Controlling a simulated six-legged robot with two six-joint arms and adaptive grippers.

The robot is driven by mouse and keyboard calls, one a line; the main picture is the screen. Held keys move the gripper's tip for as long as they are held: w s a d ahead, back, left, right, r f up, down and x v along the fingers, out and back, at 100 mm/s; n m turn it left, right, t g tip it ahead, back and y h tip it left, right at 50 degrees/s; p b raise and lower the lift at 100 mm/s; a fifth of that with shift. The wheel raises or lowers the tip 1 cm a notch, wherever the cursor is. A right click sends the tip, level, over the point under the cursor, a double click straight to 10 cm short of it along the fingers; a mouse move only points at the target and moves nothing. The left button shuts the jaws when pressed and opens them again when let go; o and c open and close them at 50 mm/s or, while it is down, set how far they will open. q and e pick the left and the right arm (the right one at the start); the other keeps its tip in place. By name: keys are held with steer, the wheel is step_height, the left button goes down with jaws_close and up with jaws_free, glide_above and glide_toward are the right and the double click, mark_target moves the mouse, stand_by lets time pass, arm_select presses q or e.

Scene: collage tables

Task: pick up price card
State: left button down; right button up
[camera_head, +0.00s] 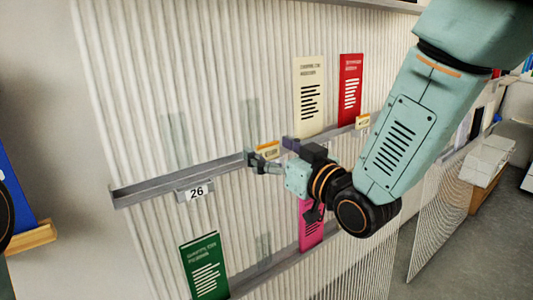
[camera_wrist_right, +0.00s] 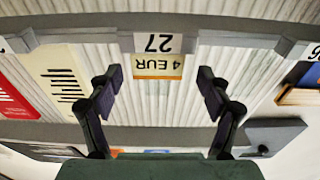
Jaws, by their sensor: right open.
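A small price card (camera_head: 267,149) with a pale face and an orange band stands at the grey shelf rail in the head view. In the right wrist view the price card (camera_wrist_right: 158,66) appears upside down, reads "4 EUR", and sits against a "27" label (camera_wrist_right: 158,43). My right gripper (camera_head: 270,155) is open in front of the card. In the right wrist view its fingers (camera_wrist_right: 160,84) are spread on either side of the card, with visible gaps and nothing held. My left gripper is not in view.
The grey rail (camera_head: 145,190) crosses a ribbed panel and carries a "26" label (camera_head: 196,192). A cream leaflet (camera_head: 309,95) and a red leaflet (camera_head: 350,90) stand right of the card. Green (camera_head: 205,268) and pink (camera_head: 311,236) leaflets stand lower. Another small card (camera_head: 362,121) sits farther right.

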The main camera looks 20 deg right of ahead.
steer(key=shift+w+d, duration=0.2)
steer(key=shift+s+a+r, duration=0.1)
steer(key=shift+s, duration=0.15)
steer(key=c, duration=0.3)
steer(key=shift+w, duration=0.25)
steer(key=c, duration=0.4)
steer(key=shift+s, duration=0.15)
steer(key=shift+c, duration=0.8)
